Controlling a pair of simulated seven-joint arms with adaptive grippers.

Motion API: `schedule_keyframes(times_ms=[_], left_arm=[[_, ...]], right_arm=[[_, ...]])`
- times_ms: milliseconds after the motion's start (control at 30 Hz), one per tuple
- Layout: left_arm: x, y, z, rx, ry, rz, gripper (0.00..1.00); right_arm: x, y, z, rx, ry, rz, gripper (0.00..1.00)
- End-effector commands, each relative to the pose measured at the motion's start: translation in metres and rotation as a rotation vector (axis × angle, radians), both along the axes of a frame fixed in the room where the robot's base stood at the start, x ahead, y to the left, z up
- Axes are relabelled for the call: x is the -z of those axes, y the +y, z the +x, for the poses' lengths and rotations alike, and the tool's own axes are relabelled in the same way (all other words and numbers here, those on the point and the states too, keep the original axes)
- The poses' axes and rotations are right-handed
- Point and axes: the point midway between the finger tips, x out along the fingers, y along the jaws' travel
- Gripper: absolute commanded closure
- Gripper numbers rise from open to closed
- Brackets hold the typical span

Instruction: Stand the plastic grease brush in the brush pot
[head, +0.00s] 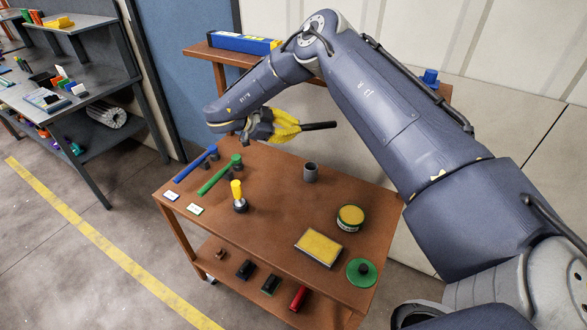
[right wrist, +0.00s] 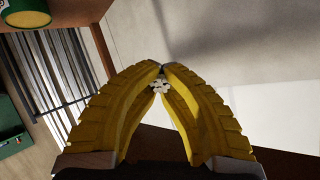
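My right gripper (head: 285,125) is above the back of the brown table, with its yellow fingers closed around a thin dark stick, apparently the grease brush (head: 320,126). The stick lies about level and sticks out to the right. In the right wrist view the fingertips (right wrist: 162,72) meet, and a small whitish end of the brush (right wrist: 159,86) shows between them. The rest of the brush is hidden by the fingers. A small grey cup, apparently the brush pot (head: 310,173), stands upright on the table, below the brush and apart from it. My left gripper is not in view.
The table (head: 275,205) also holds blue (head: 190,168) and green (head: 217,178) bars, a yellow-handled tool (head: 237,190), a green tin (head: 350,217), a yellow pad (head: 319,247) and a green lid (head: 361,273). The surface around the grey cup is clear.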

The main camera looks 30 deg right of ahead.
Motion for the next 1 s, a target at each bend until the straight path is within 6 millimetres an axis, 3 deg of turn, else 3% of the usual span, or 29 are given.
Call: schedule_keyframes(times_ms=[100,400,533,867,1000], left_arm=[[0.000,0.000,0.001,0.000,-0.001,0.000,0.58],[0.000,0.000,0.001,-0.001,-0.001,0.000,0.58],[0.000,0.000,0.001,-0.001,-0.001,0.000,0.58],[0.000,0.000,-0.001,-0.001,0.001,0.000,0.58],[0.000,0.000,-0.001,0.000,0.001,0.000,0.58]], right_arm=[[0.030,0.000,-0.001,0.002,0.003,0.002,1.00],[0.091,0.000,-0.001,0.001,0.002,0.001,1.00],[0.106,0.000,-0.001,0.002,0.001,0.001,1.00],[0.121,0.001,0.000,0.000,0.000,0.001,1.00],[0.135,0.000,-0.001,0.000,0.001,0.000,1.00]])
